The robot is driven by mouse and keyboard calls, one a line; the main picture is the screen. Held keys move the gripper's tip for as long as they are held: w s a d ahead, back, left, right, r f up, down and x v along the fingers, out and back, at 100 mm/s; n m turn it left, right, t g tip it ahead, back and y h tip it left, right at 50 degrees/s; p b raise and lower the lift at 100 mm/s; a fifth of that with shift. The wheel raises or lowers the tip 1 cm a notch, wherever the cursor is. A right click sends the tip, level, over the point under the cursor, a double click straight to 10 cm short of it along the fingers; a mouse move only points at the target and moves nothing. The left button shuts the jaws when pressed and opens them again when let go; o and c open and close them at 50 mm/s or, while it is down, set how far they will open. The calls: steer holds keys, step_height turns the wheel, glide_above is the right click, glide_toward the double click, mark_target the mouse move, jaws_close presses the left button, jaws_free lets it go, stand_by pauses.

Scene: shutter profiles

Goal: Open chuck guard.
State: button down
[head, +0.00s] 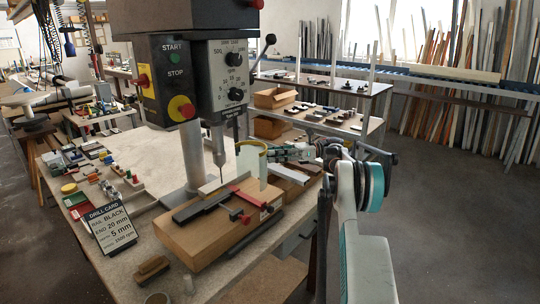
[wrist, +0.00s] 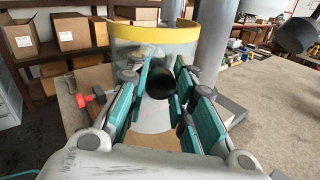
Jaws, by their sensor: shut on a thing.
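The chuck guard is a clear curved shield with a yellow top rim (head: 251,144). In the head view it stands just right of the drill chuck (head: 218,142) and bit, not in front of them. My gripper (head: 270,153) reaches it from the right. In the wrist view the guard's yellow rim (wrist: 150,33) runs across the top, with the clear panel below. The teal fingers of my gripper (wrist: 160,98) lie on both sides of a dark round part at the guard and are shut on it. The exact contact is partly hidden.
A wooden block (head: 196,238) with red-handled clamps (head: 245,196) lies under the drill. The drill card (head: 107,226) stands at the bench's front left. The drill column (wrist: 210,45) is close right of the guard in the wrist view. Boxes (wrist: 75,33) stand on shelves behind.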

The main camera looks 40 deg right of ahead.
steer(key=shift+w, duration=0.1)
stand_by(0.3)
steer(key=c, duration=1.3)
jaws_free()
steer(key=shift+a, duration=0.15)
steer(key=shift+c, duration=0.2)
step_height(320, 180, up, 10)
steer(key=shift+r, duration=0.1)
